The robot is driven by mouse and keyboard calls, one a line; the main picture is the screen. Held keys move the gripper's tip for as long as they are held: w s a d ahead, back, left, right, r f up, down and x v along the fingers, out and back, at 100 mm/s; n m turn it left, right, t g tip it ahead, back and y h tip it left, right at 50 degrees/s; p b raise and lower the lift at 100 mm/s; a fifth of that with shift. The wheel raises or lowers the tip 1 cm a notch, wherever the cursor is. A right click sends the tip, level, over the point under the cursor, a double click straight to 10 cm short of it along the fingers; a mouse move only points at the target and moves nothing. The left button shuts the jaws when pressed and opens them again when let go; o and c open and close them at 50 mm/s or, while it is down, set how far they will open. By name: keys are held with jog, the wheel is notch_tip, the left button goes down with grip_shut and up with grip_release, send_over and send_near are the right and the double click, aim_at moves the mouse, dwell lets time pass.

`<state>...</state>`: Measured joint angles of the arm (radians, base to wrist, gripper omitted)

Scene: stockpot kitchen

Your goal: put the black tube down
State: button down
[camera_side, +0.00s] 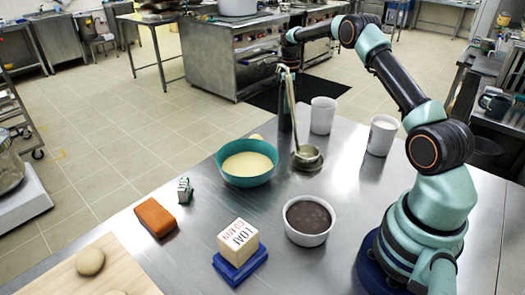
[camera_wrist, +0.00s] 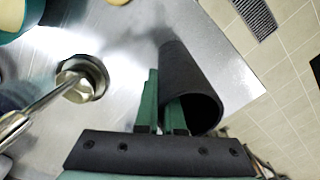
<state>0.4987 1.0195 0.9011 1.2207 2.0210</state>
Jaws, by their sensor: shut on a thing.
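The black tube (camera_wrist: 190,75) is in my gripper (camera_wrist: 162,100) in the wrist view, its open end facing the camera. One green finger lies along the tube's left side, and the other shows at the near rim. In the side view the tube (camera_side: 285,115) is a dark upright shape behind the ladle, at the far part of the steel table. My gripper (camera_side: 284,72) is above it, partly hidden by the ladle. I cannot tell whether the tube's lower end touches the table.
A ladle (camera_side: 291,100) stands in a small metal holder (camera_side: 308,160) close by. A teal bowl (camera_side: 249,178) is to the left. White cups (camera_side: 323,116) (camera_side: 381,136) are to the right. A bowl of dark stuff (camera_side: 308,220) is nearer. The table's far edge is close.

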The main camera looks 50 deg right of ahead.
jog(key=c, duration=1.5)
grip_release()
jog(key=shift+f, duration=0.15)
jog(key=o, duration=0.5)
jog(key=shift+c, duration=0.2)
jog(key=shift+r, duration=6.25)
